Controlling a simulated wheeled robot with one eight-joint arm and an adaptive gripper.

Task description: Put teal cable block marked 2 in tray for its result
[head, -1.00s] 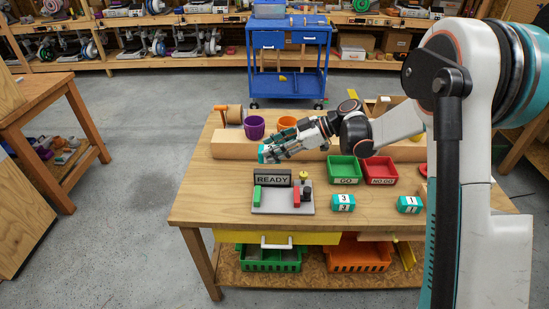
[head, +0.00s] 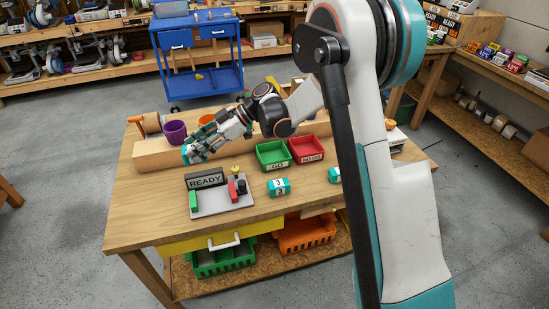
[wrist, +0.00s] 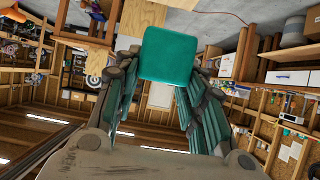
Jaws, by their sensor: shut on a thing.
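My gripper (head: 192,150) is shut on a teal block (wrist: 170,55), held between both fingers in the wrist view; no number shows on its visible face. In the head view the gripper is above the table's left part, near the wooden beam, behind the READY fixture. The green GO tray (head: 273,163) and the red NO GO tray (head: 306,157) stand side by side to the right of the gripper. Both look empty. A teal block marked 3 (head: 278,187) lies in front of the GO tray. Another teal block (head: 335,175) is partly hidden behind my arm.
The fixture with a READY sign (head: 205,181) stands at the table's front left. The wooden beam (head: 152,155) runs along the back. A blue cart (head: 197,60) stands behind the table.

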